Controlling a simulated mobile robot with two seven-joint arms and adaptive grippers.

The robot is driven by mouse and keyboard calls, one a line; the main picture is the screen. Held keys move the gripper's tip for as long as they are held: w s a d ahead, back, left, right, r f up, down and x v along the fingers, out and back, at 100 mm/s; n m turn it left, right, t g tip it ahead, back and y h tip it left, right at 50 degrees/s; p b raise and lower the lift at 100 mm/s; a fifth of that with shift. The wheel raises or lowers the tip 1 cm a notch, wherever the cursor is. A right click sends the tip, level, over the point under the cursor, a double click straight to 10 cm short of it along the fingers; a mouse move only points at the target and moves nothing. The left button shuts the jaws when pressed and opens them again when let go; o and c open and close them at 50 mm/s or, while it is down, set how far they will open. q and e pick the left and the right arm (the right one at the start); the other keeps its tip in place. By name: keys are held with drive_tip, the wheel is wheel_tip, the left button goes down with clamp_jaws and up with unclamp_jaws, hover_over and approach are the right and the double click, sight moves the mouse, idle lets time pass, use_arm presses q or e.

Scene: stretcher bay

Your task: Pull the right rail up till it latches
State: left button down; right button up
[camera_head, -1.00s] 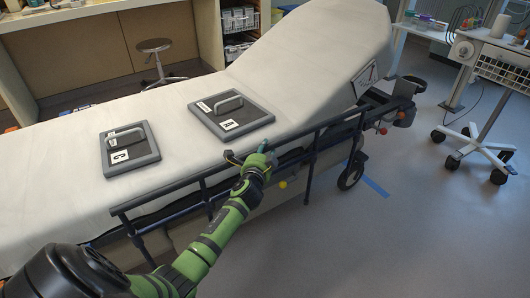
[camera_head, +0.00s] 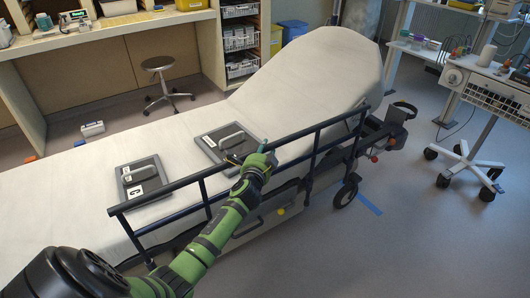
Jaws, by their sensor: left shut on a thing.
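The right rail (camera_head: 320,128) is a dark blue barred frame along the near side of the stretcher (camera_head: 310,75). Its top bar stands above the mattress edge and slopes across the view from lower left to upper right. My left gripper (camera_head: 259,158) is shut on the top bar near its middle, with the green arm reaching in from the lower left. The latch cannot be made out. My right gripper is not in view.
Two grey framed plates with handles lie on the mattress, one marked C (camera_head: 142,177) and one (camera_head: 228,146) partly behind the rail. A wheeled cart (camera_head: 485,95) stands at right. A stool (camera_head: 160,70) is behind the stretcher. The floor at lower right is clear.

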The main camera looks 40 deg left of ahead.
use_arm(q)
wheel_tip(320, 180, up, 8)
drive_tip(key=p, duration=0.5)
drive_tip(key=shift+w+a, duration=0.1)
drive_tip(key=c, duration=0.8)
unclamp_jaws()
drive_tip(key=shift+c, duration=0.2)
drive_tip(key=shift+f, duration=0.15)
drive_tip(key=shift+f, duration=0.1)
drive_tip(key=shift+s+d, duration=0.2)
drive_tip(key=shift+s, duration=0.15)
drive_tip(key=v, duration=1.1)
drive_tip(key=shift+s, duration=0.15)
